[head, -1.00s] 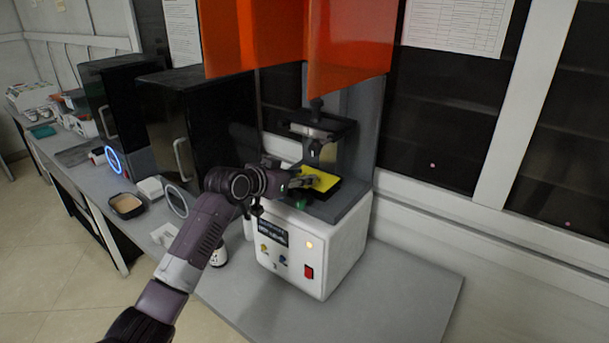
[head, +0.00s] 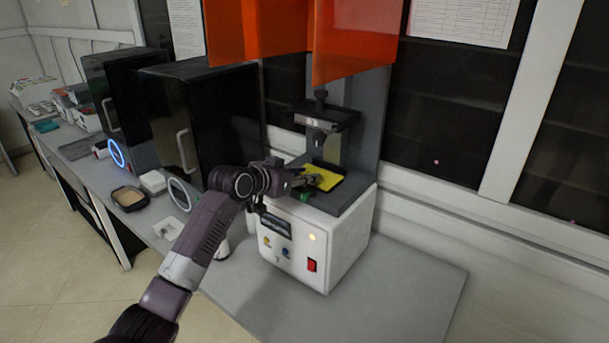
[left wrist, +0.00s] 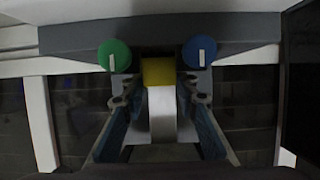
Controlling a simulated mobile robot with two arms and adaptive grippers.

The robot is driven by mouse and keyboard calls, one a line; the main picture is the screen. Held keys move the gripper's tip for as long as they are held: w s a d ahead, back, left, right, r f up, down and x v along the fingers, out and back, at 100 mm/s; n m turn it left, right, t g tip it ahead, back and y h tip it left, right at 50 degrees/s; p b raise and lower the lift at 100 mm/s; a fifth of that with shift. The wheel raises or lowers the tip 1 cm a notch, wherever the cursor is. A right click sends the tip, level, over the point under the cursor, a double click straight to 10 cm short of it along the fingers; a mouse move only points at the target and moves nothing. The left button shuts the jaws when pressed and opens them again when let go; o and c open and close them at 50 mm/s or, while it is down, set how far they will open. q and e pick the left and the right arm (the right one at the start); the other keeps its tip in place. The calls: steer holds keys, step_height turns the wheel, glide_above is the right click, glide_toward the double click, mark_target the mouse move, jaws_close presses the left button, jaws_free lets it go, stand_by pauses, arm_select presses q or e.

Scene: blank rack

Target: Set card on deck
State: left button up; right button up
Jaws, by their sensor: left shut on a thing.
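The yellow card (head: 326,180) lies roughly flat above the dark deck (head: 343,199) on top of the white machine (head: 340,240). I cannot tell whether the card touches the deck. My left gripper (head: 312,180) is shut on the card's near left edge. In the left wrist view the card (left wrist: 158,71) shows as a yellow patch between the fingers (left wrist: 160,100), with a pale strip below it. My right gripper is out of view.
The press head (head: 325,118) stands above the deck, and an orange hood (head: 350,45) hangs over it. Black cabinets (head: 190,130) stand to the left. The bench (head: 400,265) is clear right of the machine.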

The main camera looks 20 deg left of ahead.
arm_select(q)
steer(key=shift+f, duration=0.25)
